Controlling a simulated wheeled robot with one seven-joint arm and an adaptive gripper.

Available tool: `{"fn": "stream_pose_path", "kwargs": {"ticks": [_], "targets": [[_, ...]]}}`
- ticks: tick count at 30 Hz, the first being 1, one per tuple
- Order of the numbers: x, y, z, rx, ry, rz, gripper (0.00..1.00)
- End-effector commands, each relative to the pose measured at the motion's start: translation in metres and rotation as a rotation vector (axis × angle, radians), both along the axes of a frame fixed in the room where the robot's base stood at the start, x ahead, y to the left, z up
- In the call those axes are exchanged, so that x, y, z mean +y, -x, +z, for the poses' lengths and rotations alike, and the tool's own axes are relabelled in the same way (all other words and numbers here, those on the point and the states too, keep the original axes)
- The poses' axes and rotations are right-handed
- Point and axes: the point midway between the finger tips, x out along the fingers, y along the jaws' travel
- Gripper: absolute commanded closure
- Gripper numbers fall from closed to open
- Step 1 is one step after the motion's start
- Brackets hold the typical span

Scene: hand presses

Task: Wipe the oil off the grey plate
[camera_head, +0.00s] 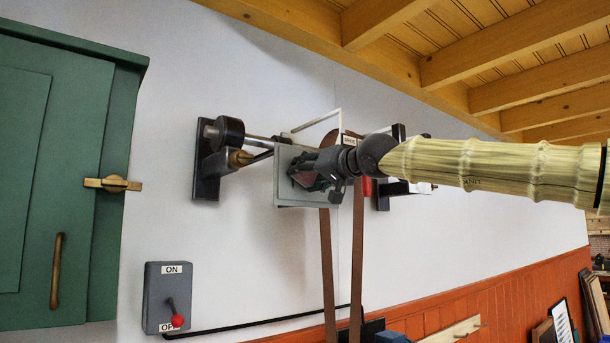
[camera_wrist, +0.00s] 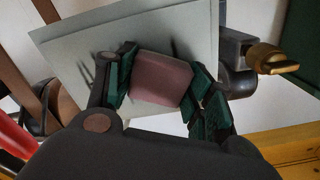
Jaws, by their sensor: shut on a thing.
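The grey plate (camera_head: 284,162) is a flat, upright panel in front of the wall shaft in the head view. It fills the upper part of the wrist view (camera_wrist: 75,50). My gripper (camera_head: 306,177) is in front of the plate, with green-padded fingers shut on a dull pink pad (camera_wrist: 160,78). The pad is over the plate's face; I cannot tell whether it touches. Dark streaks show on the plate beside the fingers in the wrist view, but I cannot tell oil from shadow. The pad and fingers hide part of the plate.
A shaft on black wall brackets (camera_head: 206,178) runs behind the plate, with a brass fitting (camera_wrist: 272,60) near its edge. Brown belts (camera_head: 327,270) hang below. A switch box (camera_head: 167,298) has its red-knobbed lever down near OFF. A green cabinet (camera_head: 60,170) stands at left.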

Motion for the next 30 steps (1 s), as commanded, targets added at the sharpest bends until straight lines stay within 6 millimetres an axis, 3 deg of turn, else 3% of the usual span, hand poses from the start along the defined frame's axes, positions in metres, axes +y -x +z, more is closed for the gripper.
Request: {"fn": "stream_pose_path", "kwargs": {"ticks": [30], "targets": [[-0.043, -0.038, -0.001, 0.003, -0.003, -0.001, 0.66]]}}
